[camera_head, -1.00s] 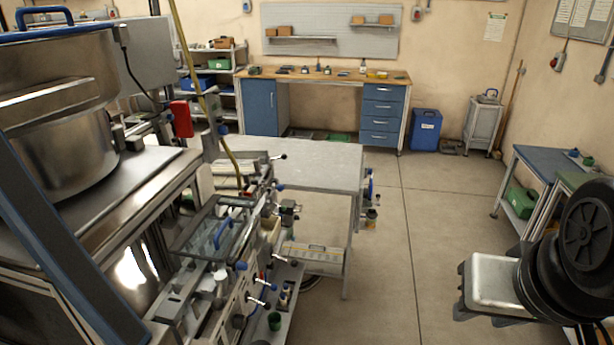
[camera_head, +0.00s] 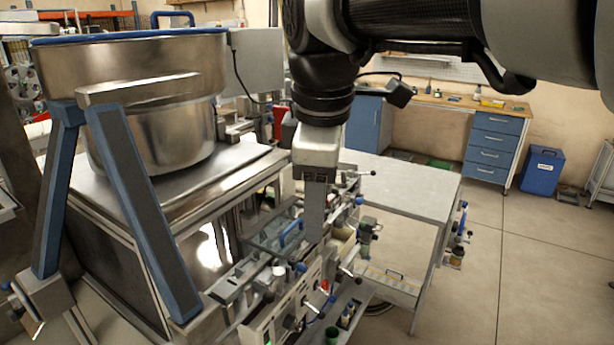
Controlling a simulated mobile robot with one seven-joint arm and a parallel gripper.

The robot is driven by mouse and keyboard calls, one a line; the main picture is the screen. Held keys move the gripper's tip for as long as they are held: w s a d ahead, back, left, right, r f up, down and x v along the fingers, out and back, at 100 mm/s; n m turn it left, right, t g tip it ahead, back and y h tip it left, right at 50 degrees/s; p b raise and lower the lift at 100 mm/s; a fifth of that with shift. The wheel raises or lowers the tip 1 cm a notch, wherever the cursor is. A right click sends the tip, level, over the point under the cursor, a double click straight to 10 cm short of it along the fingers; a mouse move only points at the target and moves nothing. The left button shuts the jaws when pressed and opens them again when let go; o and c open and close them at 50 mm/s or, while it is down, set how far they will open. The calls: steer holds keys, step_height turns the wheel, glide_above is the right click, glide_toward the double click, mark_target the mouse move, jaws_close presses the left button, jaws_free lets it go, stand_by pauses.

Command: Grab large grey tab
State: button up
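My gripper (camera_head: 315,205) hangs down at the middle of the view, in front of the machine bench. A flat grey piece extends below its silver body; from this side I cannot tell whether it is a finger or something held. The gap between the fingers does not show. No part stands out clearly as the large grey tab. A grey metal bar (camera_head: 138,88) crosses the front of the big steel pot (camera_head: 160,135), left of my gripper and apart from it.
Blue-edged grey legs (camera_head: 150,225) stand before the steel-topped cabinet at left. Below my gripper is a bench crowded with knobs, levers and a clear cover with a blue handle (camera_head: 291,232). A pale table (camera_head: 405,190) stands behind right.

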steer(key=w+a+n+g, duration=0.1)
steer(key=w+a+n, duration=0.1)
steer(key=a+n, duration=0.6)
steer(key=n+g+b, duration=0.1)
steer(key=n+b, duration=0.2)
steer(key=n, duration=0.2)
glide_above(227, 287)
steer(key=f, duration=1.1)
steer(key=shift+w+d+f, duration=0.1)
steer(key=shift+w+f, duration=0.1)
steer(key=shift+w, duration=0.05)
steer(key=shift+s+f+b, duration=0.15)
steer(key=shift+f+b, duration=0.05)
steer(key=shift+f, duration=1.45)
steer(key=shift+s+f+b, duration=0.1)
steer(key=shift+f+b, duration=0.1)
steer(key=shift+f, duration=1.4)
steer(key=c, duration=1.1)
